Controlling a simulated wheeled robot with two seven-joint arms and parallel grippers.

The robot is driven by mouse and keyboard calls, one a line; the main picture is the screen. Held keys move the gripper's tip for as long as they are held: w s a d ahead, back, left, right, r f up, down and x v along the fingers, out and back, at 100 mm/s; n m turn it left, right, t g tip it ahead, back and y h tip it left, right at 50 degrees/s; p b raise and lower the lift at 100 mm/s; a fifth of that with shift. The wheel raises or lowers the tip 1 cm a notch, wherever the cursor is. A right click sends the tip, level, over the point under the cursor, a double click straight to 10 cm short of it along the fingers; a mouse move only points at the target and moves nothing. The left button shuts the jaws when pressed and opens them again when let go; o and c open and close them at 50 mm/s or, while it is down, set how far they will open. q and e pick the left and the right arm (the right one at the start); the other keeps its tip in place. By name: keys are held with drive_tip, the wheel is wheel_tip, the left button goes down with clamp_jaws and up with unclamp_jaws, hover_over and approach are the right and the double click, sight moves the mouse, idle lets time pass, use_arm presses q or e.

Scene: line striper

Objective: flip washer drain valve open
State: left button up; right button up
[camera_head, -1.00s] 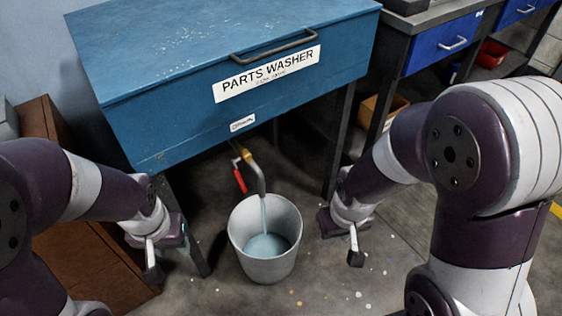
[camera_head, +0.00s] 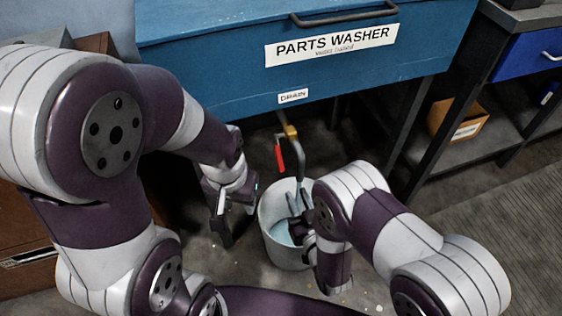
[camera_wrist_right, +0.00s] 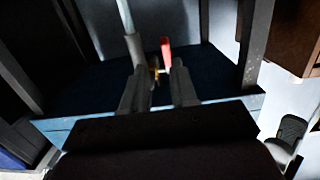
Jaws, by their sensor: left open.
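The drain valve's red handle (camera_head: 280,155) hangs down beside a brass valve body (camera_head: 291,131) and a grey spout under the blue parts washer (camera_head: 210,62). My right gripper (camera_head: 299,200) is over the white bucket (camera_head: 272,205), below the valve. In the right wrist view its two fingers (camera_wrist_right: 157,75) are apart, with nothing held. The red handle (camera_wrist_right: 166,52) shows beyond them, near the right finger; contact cannot be told. My left gripper (camera_head: 222,222) is open and empty, left of the bucket. My right arm hides part of the bucket.
The bucket holds bluish liquid. Washer legs (camera_head: 407,135) stand right of the valve. A brown cabinet (camera_head: 30,250) is at the left, partly behind my left arm. A workbench with a cardboard bin (camera_head: 458,122) stands at the right.

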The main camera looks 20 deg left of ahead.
sight(281, 162)
drive_tip(key=shift+t+y, duration=0.4)
drive_tip(key=shift+t, duration=0.1)
drive_tip(key=b+x, duration=0.1)
drive_tip(key=x, duration=0.2)
drive_tip(key=b+x, duration=0.1)
drive_tip(key=x, duration=0.3)
drive_tip(key=r+b+x, duration=0.1)
drive_tip(key=x, duration=0.3)
drive_tip(key=shift+s+a+b, duration=0.1)
drive_tip(key=shift+a+b, duration=0.25)
drive_tip(key=shift+b, duration=0.05)
drive_tip(key=shift+w+a, duration=0.3)
drive_tip(key=shift+w, duration=0.1)
drive_tip(key=shift+r, duration=0.1)
clamp_jaws()
